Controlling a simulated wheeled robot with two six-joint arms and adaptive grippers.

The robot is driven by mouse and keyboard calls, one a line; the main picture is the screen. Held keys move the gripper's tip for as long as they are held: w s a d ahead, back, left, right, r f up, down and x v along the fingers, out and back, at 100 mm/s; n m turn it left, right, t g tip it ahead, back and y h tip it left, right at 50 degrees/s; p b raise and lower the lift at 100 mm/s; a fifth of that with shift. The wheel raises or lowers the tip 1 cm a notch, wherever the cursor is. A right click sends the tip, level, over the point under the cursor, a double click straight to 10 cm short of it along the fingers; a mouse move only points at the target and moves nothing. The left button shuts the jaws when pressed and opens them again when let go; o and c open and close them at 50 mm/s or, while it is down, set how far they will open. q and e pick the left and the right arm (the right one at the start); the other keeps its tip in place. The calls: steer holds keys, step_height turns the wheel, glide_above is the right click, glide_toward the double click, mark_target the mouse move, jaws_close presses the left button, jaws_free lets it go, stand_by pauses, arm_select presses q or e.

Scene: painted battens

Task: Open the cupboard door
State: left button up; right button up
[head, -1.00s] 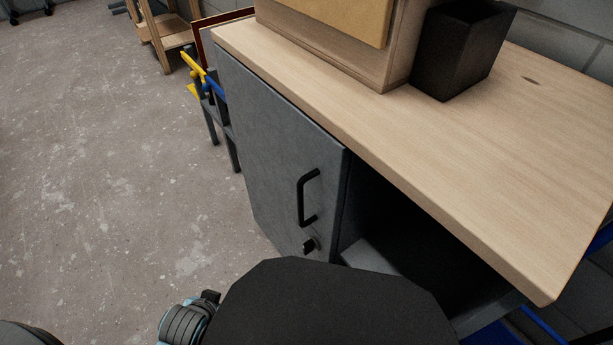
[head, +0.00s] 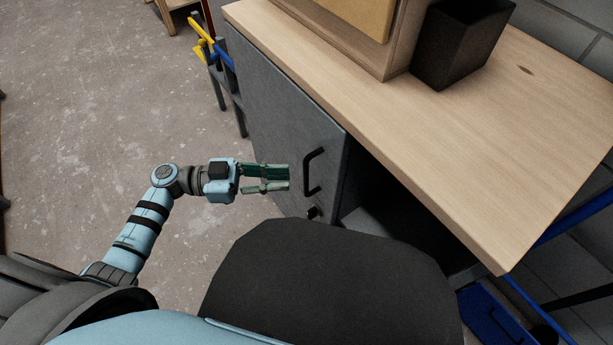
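The grey cupboard door (head: 283,118) is on the front of the bench and looks shut. Its black bar handle (head: 309,172) stands upright near the door's right edge. A small black lock or knob (head: 313,212) sits below the handle. My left gripper (head: 288,178) is open, with its fingers pointing right at the handle. The fingertips are just left of the handle, with a small gap in the picture and nothing between them. My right gripper is not in view.
A pale wooden worktop (head: 480,130) tops the cupboard, bearing a black bin (head: 458,45) and a wooden box (head: 398,50). An open dark compartment (head: 400,205) lies right of the door.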

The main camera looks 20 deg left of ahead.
mark_target(307, 192)
arm_select(q)
steer(key=b+x, duration=0.1)
steer(key=x, duration=0.5)
steer(key=shift+d, duration=0.2)
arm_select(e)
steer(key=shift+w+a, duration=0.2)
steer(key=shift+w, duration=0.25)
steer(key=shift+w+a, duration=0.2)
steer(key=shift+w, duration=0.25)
arm_select(q)
jaws_close()
